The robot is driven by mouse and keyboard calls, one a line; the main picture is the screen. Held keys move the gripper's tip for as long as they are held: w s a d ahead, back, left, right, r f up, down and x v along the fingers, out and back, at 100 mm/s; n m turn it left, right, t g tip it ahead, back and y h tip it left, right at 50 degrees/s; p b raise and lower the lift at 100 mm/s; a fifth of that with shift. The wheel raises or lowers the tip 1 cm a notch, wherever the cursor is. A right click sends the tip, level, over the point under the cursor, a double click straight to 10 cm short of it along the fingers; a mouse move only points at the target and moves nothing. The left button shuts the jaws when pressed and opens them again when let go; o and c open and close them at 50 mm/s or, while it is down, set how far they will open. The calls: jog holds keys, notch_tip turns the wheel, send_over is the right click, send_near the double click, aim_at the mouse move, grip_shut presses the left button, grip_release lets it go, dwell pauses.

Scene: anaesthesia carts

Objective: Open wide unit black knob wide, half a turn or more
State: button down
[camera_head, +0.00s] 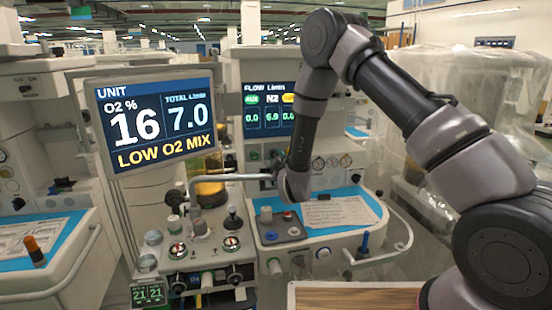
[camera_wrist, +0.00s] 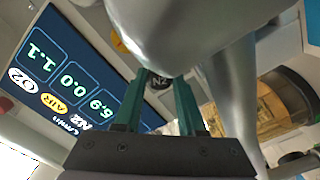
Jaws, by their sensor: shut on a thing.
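My gripper (camera_wrist: 161,78) shows in the wrist view as two teal fingers, shut on a small black knob (camera_wrist: 157,83) marked N2. The fingers lie on either side of the knob, under a large pale curved part that hides much around it. In the head view my arm's end is at the wide unit's panel, below the flow screen (camera_head: 268,107), and the knob and fingertips cannot be made out. The flow screen reads 6.9 under N2. The unit screen (camera_head: 154,124) reads O2 16, total 7.0 and "LOW O2 MIX".
A pale bent rail (camera_head: 228,177) runs left of my arm's end. The blue work surface (camera_head: 320,232) below carries a paper sheet (camera_head: 335,212) and small knobs. Another cart (camera_head: 45,262) stands at the left, and plastic-wrapped equipment (camera_head: 470,85) at the right.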

jog(key=shift+d+f, duration=0.1)
jog(key=shift+f, duration=0.05)
jog(key=c, duration=0.5)
grip_release()
jog(key=shift+s, duration=0.1)
jog(key=v, duration=1)
jog(key=shift+s, duration=0.35)
jog(key=shift+d, duration=0.1)
